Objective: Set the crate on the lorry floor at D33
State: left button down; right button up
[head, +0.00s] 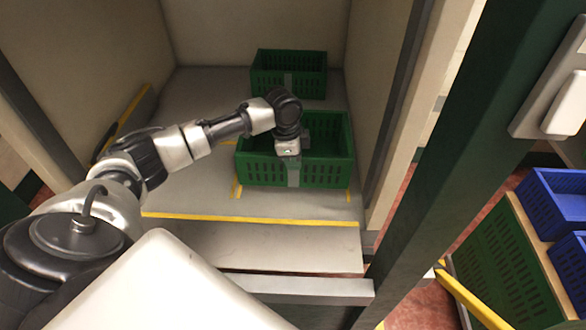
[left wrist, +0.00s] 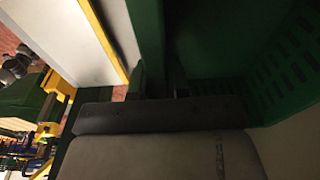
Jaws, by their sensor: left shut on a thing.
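A green slatted crate (head: 325,173) sits on the grey lorry floor (head: 190,195), near the right wall and just behind the yellow edge line. My left gripper (head: 290,160) is at the crate's near wall and shut on it. In the left wrist view the crate wall (left wrist: 150,45) runs up from the dark gripper (left wrist: 160,93), and the slatted side of the crate (left wrist: 290,65) shows at the right. The fingertips are mostly hidden. The crate looks empty where I can see inside. My right gripper is not in view.
A second green crate (head: 289,75) stands behind, against the back wall. Yellow marks (head: 236,190) lie at the held crate's left corner. The floor to the left is clear. A dark green post (head: 440,150) stands at the right, with blue crates (head: 555,200) beyond.

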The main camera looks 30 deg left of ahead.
pick_arm(q)
jog(key=shift+w+a+f, duration=0.1)
jog(key=shift+w+f, duration=0.05)
jog(key=shift+f, duration=2.15)
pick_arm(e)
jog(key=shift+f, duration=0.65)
pick_arm(q)
jog(key=c, duration=1)
grip_release()
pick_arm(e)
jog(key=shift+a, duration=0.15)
pick_arm(q)
jog(key=r, duration=0.3)
jog(key=a+r, duration=0.1)
jog(key=r, duration=0.3)
jog(key=s+r, duration=0.1)
jog(key=r, duration=0.2)
jog(key=shift+a+r, duration=0.15)
jog(key=shift+r, duration=0.2)
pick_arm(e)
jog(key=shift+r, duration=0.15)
pick_arm(q)
jog(key=shift+r, duration=0.1)
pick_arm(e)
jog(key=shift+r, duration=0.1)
pick_arm(q)
notch_tip(320, 180, up, 9)
jog(key=p, duration=1.2)
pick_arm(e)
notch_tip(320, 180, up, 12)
